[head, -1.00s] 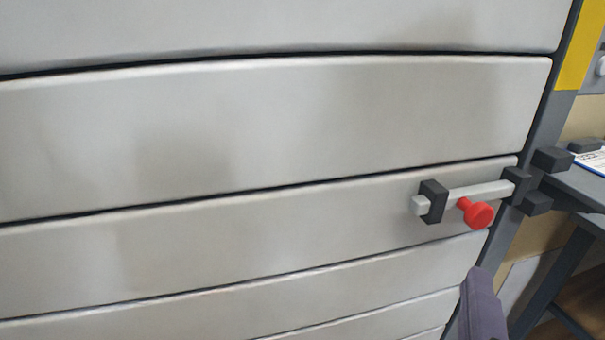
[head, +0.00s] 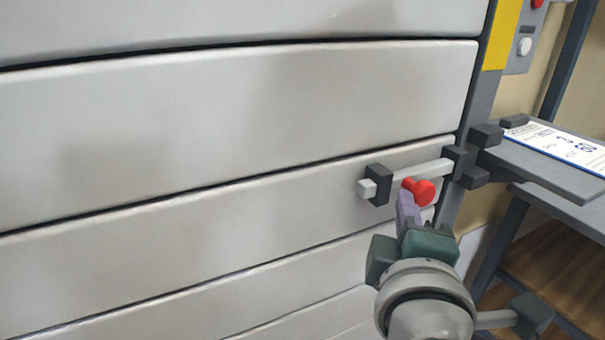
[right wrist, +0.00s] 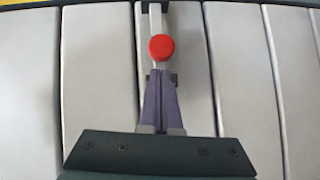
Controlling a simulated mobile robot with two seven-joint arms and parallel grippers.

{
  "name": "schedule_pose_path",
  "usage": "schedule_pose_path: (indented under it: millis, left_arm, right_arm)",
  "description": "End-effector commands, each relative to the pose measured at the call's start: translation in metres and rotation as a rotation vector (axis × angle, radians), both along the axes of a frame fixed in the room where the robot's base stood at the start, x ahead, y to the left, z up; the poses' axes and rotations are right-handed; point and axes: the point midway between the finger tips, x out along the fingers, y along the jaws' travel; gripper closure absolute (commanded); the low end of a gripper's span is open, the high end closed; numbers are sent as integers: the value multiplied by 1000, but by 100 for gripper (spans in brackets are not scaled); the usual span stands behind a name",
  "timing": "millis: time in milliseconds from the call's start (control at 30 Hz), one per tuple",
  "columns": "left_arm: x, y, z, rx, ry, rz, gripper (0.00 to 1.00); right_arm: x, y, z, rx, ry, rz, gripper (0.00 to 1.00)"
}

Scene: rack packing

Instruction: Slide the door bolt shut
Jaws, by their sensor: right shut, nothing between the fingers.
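The door bolt is a light grey bar (head: 420,172) lying across the door slat through two dark guides, a left one (head: 379,184) and a right one (head: 455,163). Its red knob (head: 422,191) sticks out between the guides. Two dark keeper blocks (head: 487,135) are on the door post; the bar's right end is hidden at the right guide. My right gripper (head: 405,199) is shut and empty, its purple fingertips just left of the knob. In the right wrist view the shut fingers (right wrist: 160,78) point at the red knob (right wrist: 161,48); contact cannot be told. My left gripper is out of view.
The grey slatted door (head: 200,130) fills the left and middle. Right of the dark post (head: 480,108) stands a grey table (head: 545,170) with a printed sheet (head: 565,142). A control box (head: 525,45) hangs above. Space in front of the door's left part is clear.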

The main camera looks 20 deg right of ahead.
Motion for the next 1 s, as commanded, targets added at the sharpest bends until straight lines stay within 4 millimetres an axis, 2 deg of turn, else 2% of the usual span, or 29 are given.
schedule_pose_path:
  millis: [133, 533, 800, 1000]
  left_arm:
    - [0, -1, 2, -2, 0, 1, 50]
    - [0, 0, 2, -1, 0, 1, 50]
    - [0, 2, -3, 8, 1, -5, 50]
    - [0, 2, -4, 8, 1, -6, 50]
  right_arm:
    - [2, -9, -1, -1, -1, 1, 100]
    - [2, -13, -2, -1, -1, -1, 100]
    - [6, -64, -2, -3, -1, -4, 100]
    - [7, -79, -1, 0, -2, -3, 100]
